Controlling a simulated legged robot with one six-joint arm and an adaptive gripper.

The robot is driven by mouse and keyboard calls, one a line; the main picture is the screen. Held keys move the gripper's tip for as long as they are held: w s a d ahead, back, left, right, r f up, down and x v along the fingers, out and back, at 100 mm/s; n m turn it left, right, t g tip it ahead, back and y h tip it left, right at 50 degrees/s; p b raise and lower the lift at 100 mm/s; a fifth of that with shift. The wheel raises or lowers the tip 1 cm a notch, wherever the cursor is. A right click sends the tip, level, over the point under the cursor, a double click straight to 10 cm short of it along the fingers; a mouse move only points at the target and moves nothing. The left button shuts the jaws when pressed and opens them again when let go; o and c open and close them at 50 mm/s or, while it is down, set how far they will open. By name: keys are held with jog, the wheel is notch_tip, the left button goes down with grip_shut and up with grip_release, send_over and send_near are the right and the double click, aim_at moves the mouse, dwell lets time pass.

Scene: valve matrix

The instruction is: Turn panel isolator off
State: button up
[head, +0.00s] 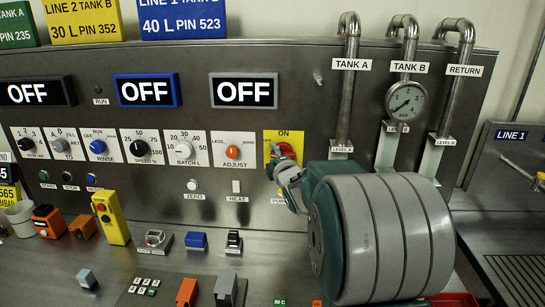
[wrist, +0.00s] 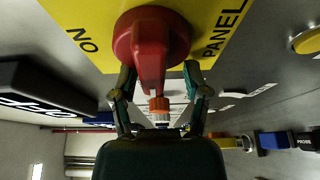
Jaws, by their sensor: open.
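The panel isolator's red handle (head: 286,151) sits on a yellow plate (head: 270,141) marked ON, at the right of the control row. My gripper (head: 288,176) reaches it from the right and hides part of the plate. In the wrist view the red handle (wrist: 151,58) fills the top middle, its grip pointing down the picture. My gripper (wrist: 158,82) is open, with one finger on each side of the grip. Gaps show between the fingers and the handle, so I cannot see a firm hold. The yellow plate (wrist: 82,15) lies behind it, with PANEL lettering.
The orange ADJUST knob (head: 233,152) is just left of the isolator and shows beyond the handle in the wrist view (wrist: 160,104). A HEAT switch (head: 236,186) is below. Metal pipes (head: 347,90) and a gauge (head: 406,100) stand to the right. Small blocks stand on the bench.

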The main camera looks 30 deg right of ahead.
jog(key=shift+s+r, duration=0.1)
jog(key=v, duration=1.1)
jog(key=shift+s, duration=0.4)
jog(key=shift+a, duration=0.1)
